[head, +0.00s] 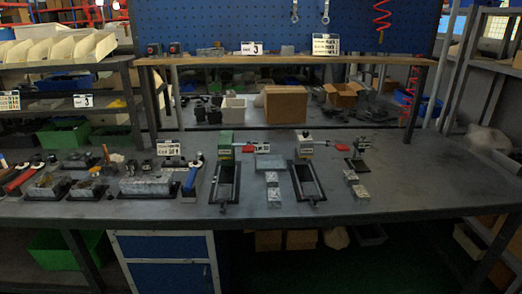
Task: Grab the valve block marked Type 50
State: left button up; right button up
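A grey workbench (425,190) stretches across the view. Several grey metal blocks that may be valve blocks lie on it. One long block (146,185) and two rougher blocks, one of them at the far left (48,187) and one beside it (88,188), rest on dark bases. Smaller metal blocks sit in two short rows, one at the centre (273,187) and one further right (355,184). A white label (168,147) stands behind the left blocks. Its text is too small to read, and I cannot tell which block is Type 50. Neither gripper is in view.
A green-topped fixture (225,145) and a grey-topped fixture (304,147), each with a red handle, stand mid-bench with dark frames in front. Hand tools lie at left. The bench's right side is mostly clear.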

aim_at(273, 195)
jog(key=i+l, duration=0.2)
jog(key=i, duration=0.2)
jog(key=i+l, duration=0.15)
jog(key=i, duration=0.3)
jog(key=i+l, duration=0.2)
jog(key=i, duration=0.2)
